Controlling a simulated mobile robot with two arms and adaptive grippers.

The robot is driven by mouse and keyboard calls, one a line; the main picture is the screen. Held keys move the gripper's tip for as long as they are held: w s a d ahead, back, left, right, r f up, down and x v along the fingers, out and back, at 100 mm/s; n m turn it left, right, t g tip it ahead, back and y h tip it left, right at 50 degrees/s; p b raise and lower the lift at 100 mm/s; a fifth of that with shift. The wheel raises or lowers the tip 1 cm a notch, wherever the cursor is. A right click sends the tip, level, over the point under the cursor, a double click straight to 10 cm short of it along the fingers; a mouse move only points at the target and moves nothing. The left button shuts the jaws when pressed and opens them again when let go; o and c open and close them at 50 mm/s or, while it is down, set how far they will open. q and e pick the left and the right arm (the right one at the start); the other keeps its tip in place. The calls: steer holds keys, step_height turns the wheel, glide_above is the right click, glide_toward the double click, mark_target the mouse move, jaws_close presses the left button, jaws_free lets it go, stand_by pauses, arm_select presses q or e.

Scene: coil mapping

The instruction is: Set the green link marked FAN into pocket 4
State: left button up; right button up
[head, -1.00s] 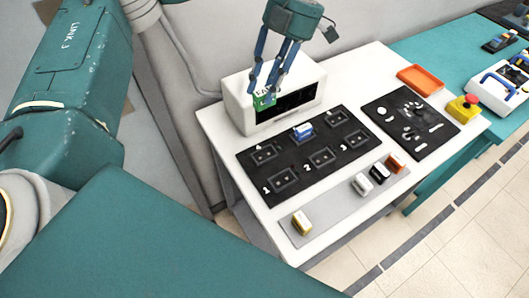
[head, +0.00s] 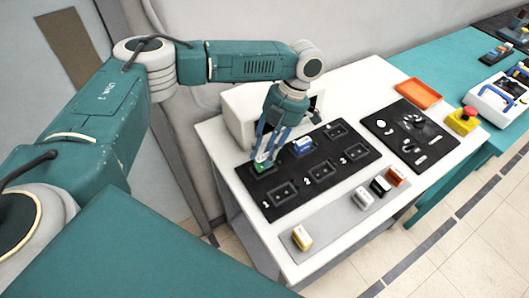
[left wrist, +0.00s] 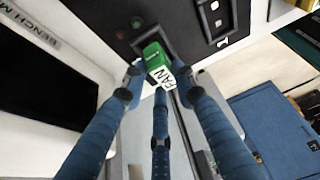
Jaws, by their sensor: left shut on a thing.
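The green link (head: 262,167) has a white face; FAN is readable on it in the left wrist view (left wrist: 157,62). My left gripper (head: 264,159) is shut on it, with its blue fingers pointing down. The link is at the upper-left pocket of the black board (head: 315,188), where pocket 4 is. The link and fingers mostly hide this pocket; part of its frame shows in the left wrist view (left wrist: 174,40). I cannot tell whether the link is seated or just above it. My right gripper is not in view.
A blue link (head: 303,146) sits in the middle pocket of the back row. A grey strip (head: 335,222) holds yellow, white, black and orange links. A white box (head: 238,115) stands close behind the gripper. An orange tray (head: 417,93) and red button (head: 469,111) are at right.

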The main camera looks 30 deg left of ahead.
arm_select(q)
steer(key=shift+f, duration=0.6)
steer(key=shift+f, duration=0.15)
steer(key=o, duration=1.1)
